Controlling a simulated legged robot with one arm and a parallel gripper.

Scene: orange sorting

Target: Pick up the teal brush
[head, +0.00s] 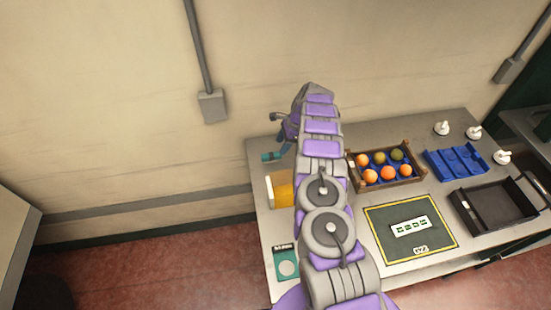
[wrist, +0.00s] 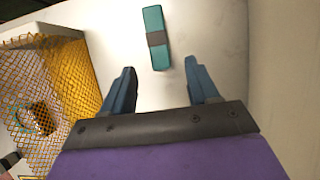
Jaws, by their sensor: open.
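The teal brush (wrist: 155,38) lies on the pale table top in the wrist view, a teal bar with a dark band round its middle. It lies just beyond my fingertips, roughly in line with the gap between them. In the head view the brush (head: 271,156) shows small at the table's back left corner, partly near my arm. My gripper (wrist: 160,78) is open and empty, its two blue fingers apart. In the head view my gripper (head: 285,130) is partly hidden by my purple and grey arm.
A yellow mesh holder (wrist: 60,80) stands left of my gripper; it also shows in the head view (head: 283,190). A wall is close behind the brush. A crate of oranges (head: 410,180), a blue tray (head: 456,163), a black tray (head: 497,208) and a dark mat (head: 385,240) lie right of my arm.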

